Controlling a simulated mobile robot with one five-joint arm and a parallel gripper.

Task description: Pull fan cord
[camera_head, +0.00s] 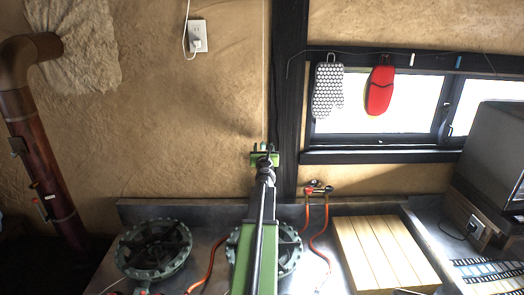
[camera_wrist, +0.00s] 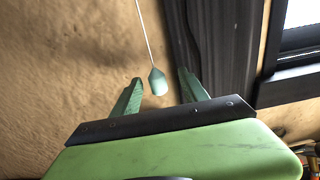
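The fan cord (camera_wrist: 145,32) is a thin pale line in the wrist view, hanging from the top edge. It ends in a small teal pull handle (camera_wrist: 157,82). My gripper (camera_wrist: 159,75) is open, and the handle appears between its two green fingers in the picture, with gaps on both sides. I cannot tell how far beyond or within the fingertips it is. In the head view my gripper (camera_head: 265,156) is raised in front of the clay wall, left of the dark post. The handle cannot be made out there, and the fan is not in view.
A dark wooden post (camera_head: 289,100) stands close to the right of my gripper. Below are two gas burners (camera_head: 155,248) and a slatted wooden board (camera_head: 382,252) on a counter. Mitts, one red (camera_head: 380,88), hang by the window. A stovepipe (camera_head: 45,165) is at left.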

